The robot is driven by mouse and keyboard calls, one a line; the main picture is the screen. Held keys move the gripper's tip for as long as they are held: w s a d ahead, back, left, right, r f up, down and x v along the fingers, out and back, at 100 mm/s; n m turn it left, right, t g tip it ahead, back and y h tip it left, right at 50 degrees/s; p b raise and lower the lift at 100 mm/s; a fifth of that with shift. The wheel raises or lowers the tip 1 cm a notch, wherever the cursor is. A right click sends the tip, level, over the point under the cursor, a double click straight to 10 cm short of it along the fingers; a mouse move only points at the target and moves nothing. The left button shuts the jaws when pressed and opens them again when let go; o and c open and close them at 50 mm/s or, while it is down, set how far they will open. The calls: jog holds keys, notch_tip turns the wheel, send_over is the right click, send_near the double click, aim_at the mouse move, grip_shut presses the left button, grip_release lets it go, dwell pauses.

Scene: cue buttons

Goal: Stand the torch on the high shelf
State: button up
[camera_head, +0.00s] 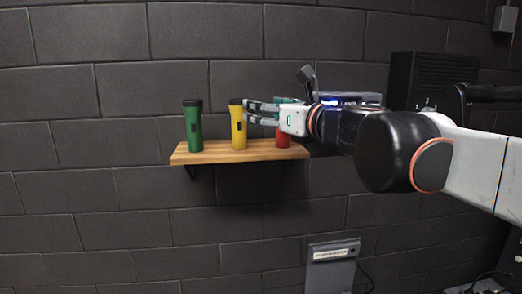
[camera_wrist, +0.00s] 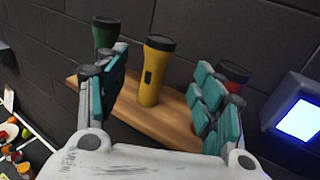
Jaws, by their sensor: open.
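Three torches stand upright on a wooden wall shelf (camera_head: 215,153): a green torch (camera_head: 193,127) at the left, a yellow torch (camera_head: 238,126) in the middle and a red torch (camera_head: 283,138) at the right. My gripper (camera_head: 250,112) is open, its fingertips beside the yellow torch's upper part. In the wrist view the yellow torch (camera_wrist: 155,72) appears between my spread teal-padded fingers (camera_wrist: 160,92), with no finger seen closed on it. The green torch (camera_wrist: 105,33) is partly behind the left finger. The red torch (camera_wrist: 232,72) is largely hidden by the right finger.
The shelf (camera_wrist: 163,122) is fixed to a dark block wall. A lit screen (camera_wrist: 298,121) is at the right of the wrist view. A grey labelled box (camera_head: 333,254) is below the shelf. Several small coloured things lie low at the left of the wrist view.

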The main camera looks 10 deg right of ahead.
jog(key=s+a+f+n+g+h, duration=0.1)
jog(key=s+f+n+g, duration=0.2)
jog(key=s+f+n, duration=0.45)
jog(key=s+a+f+n+g+h, duration=0.15)
jog(key=s+f+n, duration=0.35)
jog(key=f+n, duration=0.5)
jog(key=s+d+f+n+g+h, duration=0.2)
jog(key=s+d+f+n, duration=0.3)
jog(key=f, duration=0.4)
jog(key=s+d+f+n+g+h, duration=0.2)
jog(key=s+d+f+n+h, duration=0.1)
jog(key=s+d+f+n, duration=0.3)
notch_tip(320, 180, down, 3)
jog(key=shift+s+d+r+n+h, duration=0.1)
jog(key=shift+s+d+n+h, duration=0.25)
jog(key=shift+s+n, duration=0.65)
jog(key=shift+w, duration=0.15)
